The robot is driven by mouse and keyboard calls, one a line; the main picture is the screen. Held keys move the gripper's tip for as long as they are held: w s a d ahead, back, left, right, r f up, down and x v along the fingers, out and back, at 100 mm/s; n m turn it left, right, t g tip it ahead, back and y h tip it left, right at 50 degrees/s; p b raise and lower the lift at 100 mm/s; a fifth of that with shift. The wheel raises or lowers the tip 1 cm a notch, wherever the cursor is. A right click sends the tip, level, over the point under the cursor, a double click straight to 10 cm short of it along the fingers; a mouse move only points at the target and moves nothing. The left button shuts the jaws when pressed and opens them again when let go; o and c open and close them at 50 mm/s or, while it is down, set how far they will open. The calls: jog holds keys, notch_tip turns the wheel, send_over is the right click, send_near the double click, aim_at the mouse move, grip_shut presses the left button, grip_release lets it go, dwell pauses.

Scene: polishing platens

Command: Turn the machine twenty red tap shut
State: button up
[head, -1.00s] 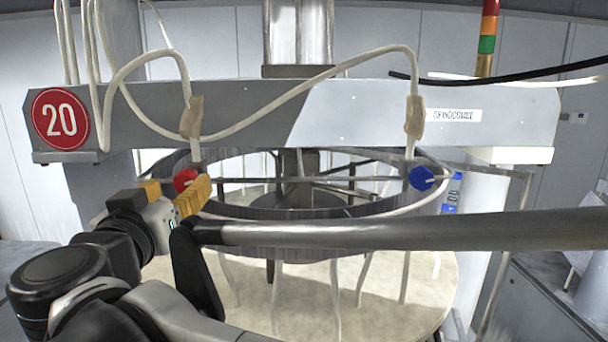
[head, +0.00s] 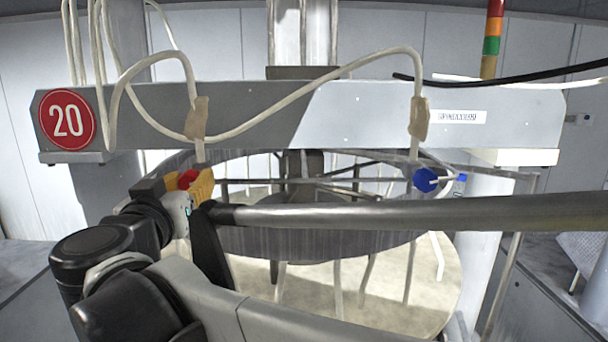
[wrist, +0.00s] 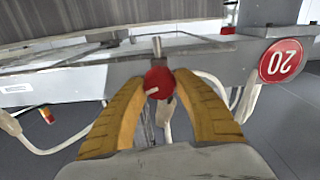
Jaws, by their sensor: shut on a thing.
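In the head view the fingers hide part of the tap.
A blue tap (head: 425,180) hangs at the right of the same beam (head: 350,115). Pale hoses run down to both taps. A large ring (head: 330,238) lies below, and a grey bar (head: 420,213) crosses in front.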

jog(key=shift+o, duration=0.2)
jog(key=shift+n, duration=0.3)
jog(key=n+b, duration=0.2)
jog(key=n, duration=0.4)
jog(key=shift+a+f, duration=0.1)
jog(key=n+b, duration=0.1)
jog(key=n, duration=0.2)
jog(key=shift+n, duration=0.4)
jog(key=shift+n+b, duration=0.6)
jog(key=shift+n, duration=1.2)
jog(key=shift+a, duration=0.1)
jog(key=o, duration=1.2)
jog(key=shift+w, duration=0.1)
jog(key=shift+c, duration=0.2)
